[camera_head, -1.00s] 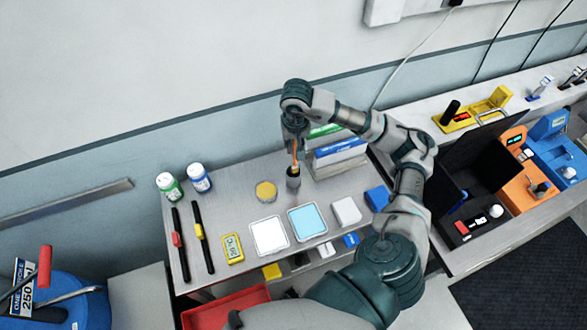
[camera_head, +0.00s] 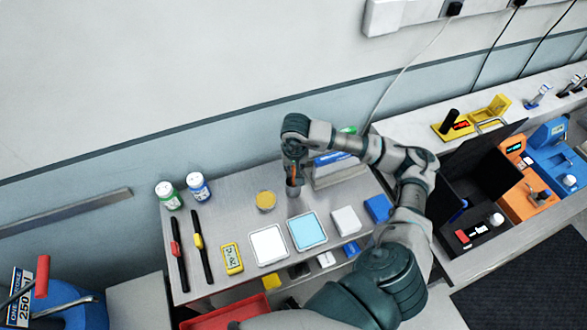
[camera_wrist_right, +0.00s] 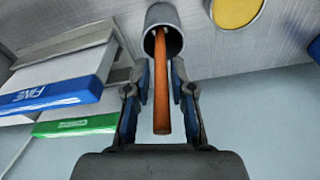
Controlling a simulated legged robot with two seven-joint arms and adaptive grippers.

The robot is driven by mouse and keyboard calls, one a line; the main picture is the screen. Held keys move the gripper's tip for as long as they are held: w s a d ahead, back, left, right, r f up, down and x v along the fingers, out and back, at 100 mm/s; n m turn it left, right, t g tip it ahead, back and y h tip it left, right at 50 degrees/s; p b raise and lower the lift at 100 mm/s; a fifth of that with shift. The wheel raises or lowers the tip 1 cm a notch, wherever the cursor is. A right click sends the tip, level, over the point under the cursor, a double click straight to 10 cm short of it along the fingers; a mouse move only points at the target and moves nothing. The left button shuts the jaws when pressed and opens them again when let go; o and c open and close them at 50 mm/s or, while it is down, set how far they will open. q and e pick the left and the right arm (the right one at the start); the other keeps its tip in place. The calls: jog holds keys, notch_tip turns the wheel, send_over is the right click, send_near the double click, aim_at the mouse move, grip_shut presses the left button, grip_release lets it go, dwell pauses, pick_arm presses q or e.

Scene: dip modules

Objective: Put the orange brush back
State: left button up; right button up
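The orange brush (camera_wrist_right: 163,105) stands in a grey cylindrical cup (camera_wrist_right: 157,16), its handle sticking out of the mouth; the lower end is hidden inside. In the head view the cup (camera_head: 294,190) is on the metal table, with a bit of the orange brush (camera_head: 294,172) above it. My right gripper (camera_wrist_right: 163,70) is just outside the cup's mouth, its fingers on both sides of the handle with a visible gap on each side, so it looks open. In the head view my right gripper (camera_head: 295,165) is directly above the cup. My left gripper is not in view.
Boxes with blue and green edges (camera_wrist_right: 60,95) stand close beside the cup. A round yellow dish (camera_head: 265,200), a white tray (camera_head: 268,245) and a light-blue tray (camera_head: 307,231) lie nearby. Two bottles (camera_head: 198,187) stand at the back left. Bare table lies left of the dish.

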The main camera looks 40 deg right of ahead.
jog(key=shift+o, duration=0.7)
jog(key=shift+a+r, duration=0.1)
jog(key=shift+a, duration=0.2)
jog(key=shift+r, duration=0.1)
jog(key=shift+a+r+p, duration=0.1)
jog(key=shift+r+p, duration=0.2)
jog(key=shift+p, duration=0.05)
jog(key=r, duration=0.2)
jog(key=r+b, duration=0.1)
jog(key=r, duration=0.2)
jog(key=s+r, duration=0.1)
jog(key=r, duration=0.2)
jog(key=shift+d+b, duration=0.3)
notch_tip(320, 180, up, 9)
jog(key=s+p, duration=0.1)
jog(key=p, duration=0.1)
jog(key=shift+a+f, duration=0.2)
jog(key=shift+a, duration=0.15)
jog(key=shift+d+f, duration=0.1)
jog(key=shift+d, duration=0.1)
